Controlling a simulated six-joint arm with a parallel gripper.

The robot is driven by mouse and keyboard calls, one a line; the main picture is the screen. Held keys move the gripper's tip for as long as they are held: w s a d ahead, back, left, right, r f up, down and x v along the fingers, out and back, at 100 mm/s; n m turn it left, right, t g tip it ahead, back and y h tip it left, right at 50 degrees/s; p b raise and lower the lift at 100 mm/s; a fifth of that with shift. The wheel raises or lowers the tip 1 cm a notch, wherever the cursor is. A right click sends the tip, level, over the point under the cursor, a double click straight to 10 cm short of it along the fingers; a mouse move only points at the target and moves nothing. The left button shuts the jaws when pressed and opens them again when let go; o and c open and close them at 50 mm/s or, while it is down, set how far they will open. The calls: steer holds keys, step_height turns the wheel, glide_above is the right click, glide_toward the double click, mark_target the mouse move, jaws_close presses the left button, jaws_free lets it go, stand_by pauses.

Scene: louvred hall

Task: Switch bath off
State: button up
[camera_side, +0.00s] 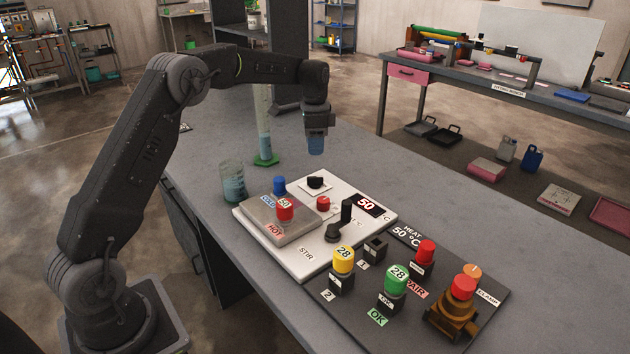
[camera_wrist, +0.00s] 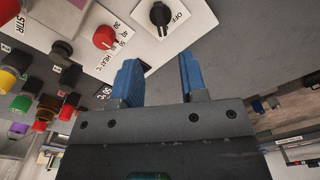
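The white bath unit (camera_side: 350,240) lies on the grey bench. A black knob (camera_wrist: 160,14) sits on its white panel beside an OFF label (camera_wrist: 179,17) in the wrist view; it also shows at the unit's back in the side view (camera_side: 316,182). I cannot tell which mark its pointer is on. A red knob (camera_wrist: 104,38) with a HEAT scale is left of it, also in the side view (camera_side: 323,203). The display (camera_side: 369,204) reads 50. My gripper (camera_side: 316,145), with blue fingers, hangs above and behind the unit; the wrist view (camera_wrist: 157,60) shows its fingers apart and empty.
A metal plate (camera_side: 262,222) with red and blue caps covers the unit's left. A glass jar (camera_side: 232,180) and a tall cylinder (camera_side: 264,130) stand behind it. A dark panel (camera_side: 425,320) with coloured buttons is in front. The bench right of the unit is clear.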

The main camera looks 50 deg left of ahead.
mark_target(315, 177)
steer(key=shift+f, duration=5.1)
steer(key=shift+c, duration=0.3)
jaws_close()
steer(key=shift+a, duration=0.1)
